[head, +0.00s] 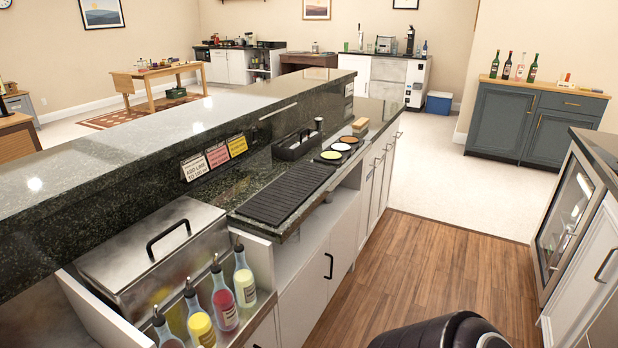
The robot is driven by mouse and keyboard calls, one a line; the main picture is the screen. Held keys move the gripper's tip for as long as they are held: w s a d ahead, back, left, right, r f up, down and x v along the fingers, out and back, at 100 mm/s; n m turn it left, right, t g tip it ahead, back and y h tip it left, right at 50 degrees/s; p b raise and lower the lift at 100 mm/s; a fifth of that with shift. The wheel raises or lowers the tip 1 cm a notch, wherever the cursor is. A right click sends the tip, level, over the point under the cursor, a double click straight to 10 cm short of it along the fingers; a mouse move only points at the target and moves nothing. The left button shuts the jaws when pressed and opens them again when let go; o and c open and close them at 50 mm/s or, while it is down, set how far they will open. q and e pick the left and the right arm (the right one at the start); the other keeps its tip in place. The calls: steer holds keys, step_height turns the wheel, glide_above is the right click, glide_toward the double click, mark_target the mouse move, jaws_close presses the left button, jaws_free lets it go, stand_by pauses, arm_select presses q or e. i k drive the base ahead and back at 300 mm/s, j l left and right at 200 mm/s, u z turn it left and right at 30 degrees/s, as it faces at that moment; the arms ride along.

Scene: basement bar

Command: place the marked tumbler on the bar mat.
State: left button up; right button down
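The bar mat (285,193) looks like the long black ribbed mat lying on the dark stone lower counter, below the raised bar ledge. Its surface is bare. I cannot make out a marked tumbler anywhere in the head view. Neither of my grippers shows in this view. A black rounded part at the bottom edge is probably my own body.
Several bottles with pourers (222,297) stand in a rail before a steel lidded bin (150,250). A black caddy (297,144) and a tray of coloured rounds (339,150) sit beyond the mat. The raised ledge (120,155) borders the left; wooden floor (430,260) is clear.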

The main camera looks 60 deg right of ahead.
mark_target(291, 187)
steer(key=l, duration=1.95)
steer(key=k+z, duration=0.05)
